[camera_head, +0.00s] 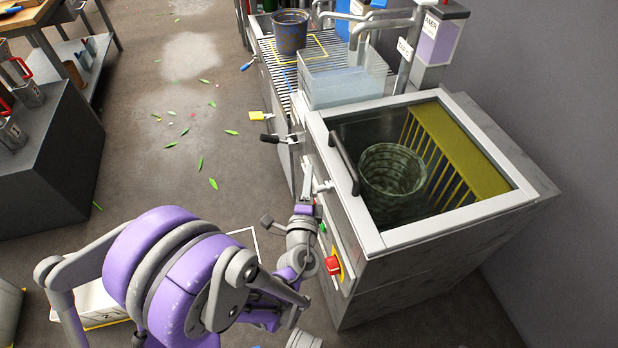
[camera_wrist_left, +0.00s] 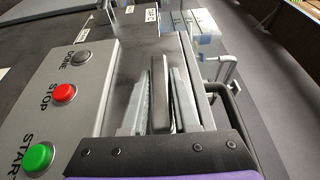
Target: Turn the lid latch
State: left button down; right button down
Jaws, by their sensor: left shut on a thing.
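The lid latch (camera_wrist_left: 158,85) is a dark upright lever between the two grey fingers of my left gripper (camera_wrist_left: 161,103) in the left wrist view. My left gripper is shut on it. In the head view my left gripper (camera_head: 313,187) is at the upper front face of the machine, and the latch is hard to make out there. The glass lid (camera_head: 385,232) lies closed in its pale frame. The dark lid handle (camera_head: 343,163) is on the lid's left edge. My right gripper is not in view.
A control panel beside the latch has a green START button (camera_wrist_left: 38,156), a red STOP button (camera_wrist_left: 63,93) and a grey button (camera_wrist_left: 82,57). A clear water tank (camera_head: 343,78) and a bucket (camera_head: 290,33) stand beyond the machine. The floor on the left is open, with scattered leaves.

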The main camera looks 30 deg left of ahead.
pick_arm(q)
jog(key=shift+a, duration=0.1)
jog(key=c, duration=0.7)
grip_release()
jog(key=shift+s, duration=0.1)
jog(key=v, duration=1)
jog(key=shift+s+b, duration=0.25)
jog(key=shift+b, duration=0.05)
